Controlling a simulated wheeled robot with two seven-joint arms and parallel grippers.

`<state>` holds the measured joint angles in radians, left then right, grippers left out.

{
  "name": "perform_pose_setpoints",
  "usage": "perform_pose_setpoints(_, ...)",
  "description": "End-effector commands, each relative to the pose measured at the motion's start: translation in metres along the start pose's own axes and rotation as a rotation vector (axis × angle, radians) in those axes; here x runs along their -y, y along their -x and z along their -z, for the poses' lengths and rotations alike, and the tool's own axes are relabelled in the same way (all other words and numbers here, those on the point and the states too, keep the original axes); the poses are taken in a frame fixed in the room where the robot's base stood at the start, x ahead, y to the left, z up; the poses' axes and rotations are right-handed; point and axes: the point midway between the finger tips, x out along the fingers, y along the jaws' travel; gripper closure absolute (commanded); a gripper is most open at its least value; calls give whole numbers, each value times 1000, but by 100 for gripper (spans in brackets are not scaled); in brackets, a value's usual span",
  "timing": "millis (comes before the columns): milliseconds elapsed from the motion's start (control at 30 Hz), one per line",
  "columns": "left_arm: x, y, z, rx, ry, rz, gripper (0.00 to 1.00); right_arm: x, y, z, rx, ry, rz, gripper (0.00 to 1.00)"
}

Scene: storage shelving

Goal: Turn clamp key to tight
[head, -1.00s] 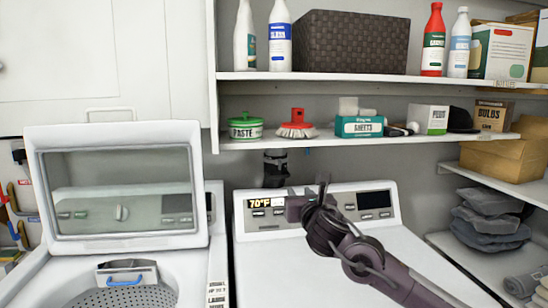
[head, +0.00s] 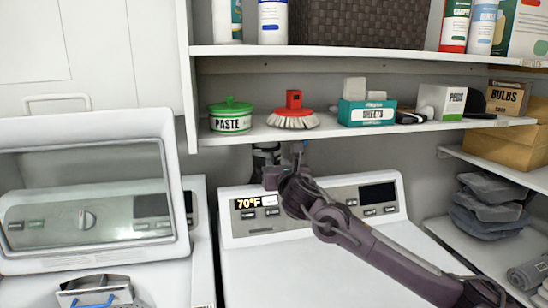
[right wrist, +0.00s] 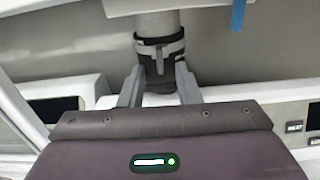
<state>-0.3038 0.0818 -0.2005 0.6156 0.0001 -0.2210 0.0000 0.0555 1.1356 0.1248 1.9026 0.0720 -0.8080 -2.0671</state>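A dark clamp with a grey band (right wrist: 159,46) is around a pale vertical pipe (right wrist: 157,20) in the right wrist view. In the head view the clamp (head: 265,157) shows below the lower shelf, behind the right-hand machine. A grey piece crosses the band; I cannot tell its key's exact position. My right gripper (right wrist: 159,87) is open, its two grey fingers spread on either side below the clamp, with nothing visibly held. In the head view the right gripper (head: 273,178) is just below the clamp, its fingertips hard to make out.
The lower shelf (head: 350,131) overhangs the clamp and holds a green paste tub (head: 230,115), a red brush (head: 293,111) and boxes. The machine's control panel (head: 360,198) lies beneath my arm. A blue strip (right wrist: 238,14) hangs right of the pipe.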

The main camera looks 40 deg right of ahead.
Motion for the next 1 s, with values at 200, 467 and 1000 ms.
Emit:
perform_pose_setpoints(200, 1, 11, 6, -9, 1, 1, 80, 0, -25, -3, 0, -3, 2, 70)
perform_pose_setpoints(467, 2, 15, 9, -13, 1, 1, 80, 0, -39, -1, 1, 0, 0, 70)
perform_pose_setpoints(1000, 0, 15, 8, -10, 2, -1, 80, -1, -39, 0, 0, 1, -1, 100)
